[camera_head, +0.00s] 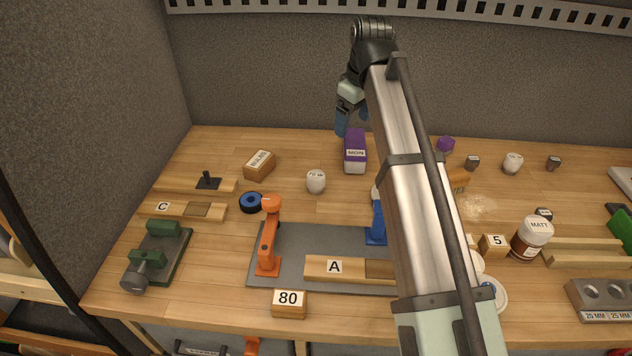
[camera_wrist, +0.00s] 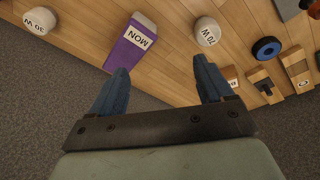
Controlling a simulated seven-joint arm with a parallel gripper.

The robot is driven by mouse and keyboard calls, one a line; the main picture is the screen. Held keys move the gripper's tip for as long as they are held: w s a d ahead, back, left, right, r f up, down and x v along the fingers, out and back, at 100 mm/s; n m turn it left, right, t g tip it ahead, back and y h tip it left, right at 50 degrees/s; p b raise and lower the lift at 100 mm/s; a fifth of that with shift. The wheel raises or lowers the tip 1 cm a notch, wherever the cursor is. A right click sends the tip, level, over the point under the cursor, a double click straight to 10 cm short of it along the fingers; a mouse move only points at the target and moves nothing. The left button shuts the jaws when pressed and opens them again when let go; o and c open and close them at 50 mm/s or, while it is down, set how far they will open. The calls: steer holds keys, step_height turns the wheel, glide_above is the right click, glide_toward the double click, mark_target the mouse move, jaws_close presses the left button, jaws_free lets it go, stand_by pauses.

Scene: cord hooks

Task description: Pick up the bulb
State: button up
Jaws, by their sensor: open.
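Two white rounded pieces with wattage labels look like bulbs; the task line does not say which. One, marked 70 W in the wrist view (camera_wrist: 207,31), stands on the wooden bench (camera_head: 225,290), left of the purple MON box in the head view (camera_head: 315,181). The other, marked 30 W in the wrist view (camera_wrist: 40,20), appears to be the white piece at the right in the head view (camera_head: 512,163). My gripper (camera_head: 351,120) is open and empty with blue fingers, above the back edge near the MON box. It also shows in the wrist view (camera_wrist: 160,68).
The purple MON box (camera_head: 355,152) stands close by my gripper. A blue ring (camera_head: 251,202), a wooden block (camera_head: 260,164) and an orange post (camera_head: 268,235) are left of the 70 W piece. My arm hides part of the grey mat (camera_head: 320,240).

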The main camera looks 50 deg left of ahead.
steer(key=s+a+f+n+g, duration=0.1)
steer(key=s+a, duration=0.1)
steer(key=s, duration=0.6)
glide_above(316, 175)
steer(key=shift+h, duration=0.3)
steer(key=f, duration=0.5)
steer(key=d+f, duration=0.1)
steer(key=f, duration=0.1)
steer(key=shift+s+f, duration=0.15)
steer(key=shift+f, duration=0.15)
steer(key=shift+w+a+f, duration=0.1)
steer(key=shift+a+f, duration=0.1)
steer(key=shift+f, duration=0.9)
steer(key=shift+w+a+f, duration=0.1)
steer(key=shift+a+f, duration=0.1)
steer(key=shift+f, duration=0.85)
steer(key=shift+a+f, duration=0.2)
steer(key=shift+f, duration=0.9)
steer(key=shift+c, duration=0.4)
steer(key=c, duration=1.1)
